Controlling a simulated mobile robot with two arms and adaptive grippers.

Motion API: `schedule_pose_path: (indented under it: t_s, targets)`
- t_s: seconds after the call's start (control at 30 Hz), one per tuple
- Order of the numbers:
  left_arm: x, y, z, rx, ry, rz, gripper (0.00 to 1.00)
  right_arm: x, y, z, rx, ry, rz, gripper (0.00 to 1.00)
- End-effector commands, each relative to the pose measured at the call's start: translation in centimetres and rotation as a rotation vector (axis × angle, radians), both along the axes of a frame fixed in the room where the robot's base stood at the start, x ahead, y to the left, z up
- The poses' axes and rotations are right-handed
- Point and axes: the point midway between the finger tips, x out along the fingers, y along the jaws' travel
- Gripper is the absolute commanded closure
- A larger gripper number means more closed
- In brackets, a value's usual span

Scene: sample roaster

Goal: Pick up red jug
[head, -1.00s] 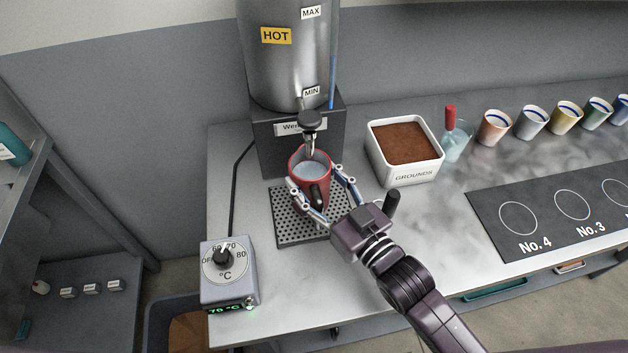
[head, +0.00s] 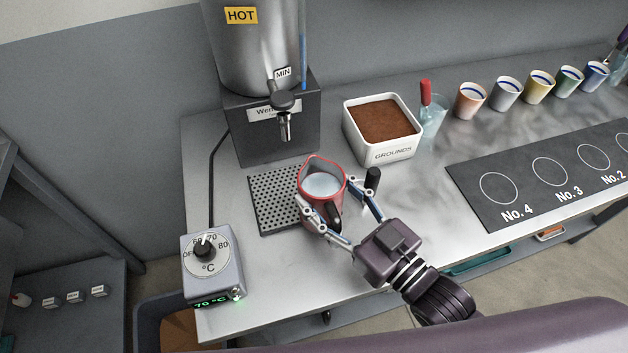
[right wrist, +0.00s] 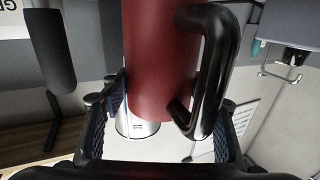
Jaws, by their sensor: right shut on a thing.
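The red jug (head: 311,184) is upright, with a black handle and pale liquid inside. My right gripper (head: 341,203) is shut on it, with one finger on each side of the body. In the head view the jug is in front of the spout, over or beside the right edge of the drip tray (head: 262,203). I cannot tell how high its base is. In the right wrist view the red body (right wrist: 160,60) and black handle stand between the fingers (right wrist: 165,120). My left gripper is not in view.
The water boiler (head: 262,130) stands behind, with a dial box (head: 213,268) at front left. A white grounds box (head: 392,155), a glass with a red-handled tool (head: 432,122) and several cups stand at the back right. A dark numbered panel (head: 520,190) lies right.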

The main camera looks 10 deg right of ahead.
Motion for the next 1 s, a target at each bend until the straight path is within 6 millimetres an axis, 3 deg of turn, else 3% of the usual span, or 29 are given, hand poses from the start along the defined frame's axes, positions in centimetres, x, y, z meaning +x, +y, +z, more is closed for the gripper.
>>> schedule_pose_path:
  t_s: [0.5,1.0]
  targets:
    - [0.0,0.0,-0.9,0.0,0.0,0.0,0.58,-4.3,-2.8,0.2,0.003,-0.004,0.001,0.96]
    - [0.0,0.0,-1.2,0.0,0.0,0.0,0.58,-6.3,-4.2,0.3,0.004,-0.006,0.001,0.96]
